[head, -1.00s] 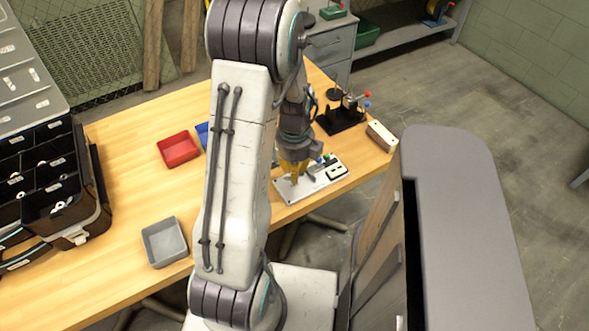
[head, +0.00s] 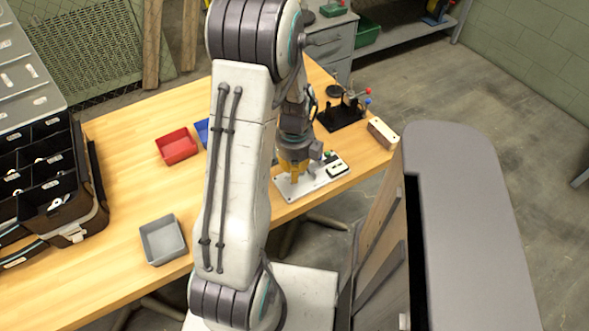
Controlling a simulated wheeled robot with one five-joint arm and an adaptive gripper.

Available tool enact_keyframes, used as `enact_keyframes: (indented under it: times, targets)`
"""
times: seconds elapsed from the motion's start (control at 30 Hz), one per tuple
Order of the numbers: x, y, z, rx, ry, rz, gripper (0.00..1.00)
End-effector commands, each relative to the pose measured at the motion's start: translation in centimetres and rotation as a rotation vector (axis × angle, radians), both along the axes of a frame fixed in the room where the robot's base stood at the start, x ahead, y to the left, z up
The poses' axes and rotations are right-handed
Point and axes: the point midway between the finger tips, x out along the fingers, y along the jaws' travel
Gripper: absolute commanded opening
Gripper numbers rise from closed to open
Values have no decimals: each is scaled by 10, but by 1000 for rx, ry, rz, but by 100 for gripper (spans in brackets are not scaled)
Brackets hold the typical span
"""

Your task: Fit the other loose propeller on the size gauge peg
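My gripper (head: 294,176), with yellow fingers, points down over the left part of a light grey metal plate (head: 288,190) near the table's front edge. The fingers are small and partly merged with the plate behind them, so I cannot tell whether they are open, shut or holding something. A small green part (head: 329,156) and a dark-framed block (head: 337,169) with a pale top are on the right part of the plate. I cannot make out a gauge peg or a loose propeller; my arm and gripper hide part of this area.
A red bin (head: 177,147), a partly hidden blue bin (head: 202,131) and a grey bin (head: 162,240) stand left of my arm on the wooden table (head: 120,190). An open black compartment case (head: 70,215) is at far left. A black stand (head: 341,117) and pale block (head: 382,133) are right.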

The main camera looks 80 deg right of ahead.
Motion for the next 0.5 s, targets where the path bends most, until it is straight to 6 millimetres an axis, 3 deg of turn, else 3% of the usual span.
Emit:
enact_keyframes:
  times: [0.5]
  targets:
    - [0,0,-12,0,0,0,0]
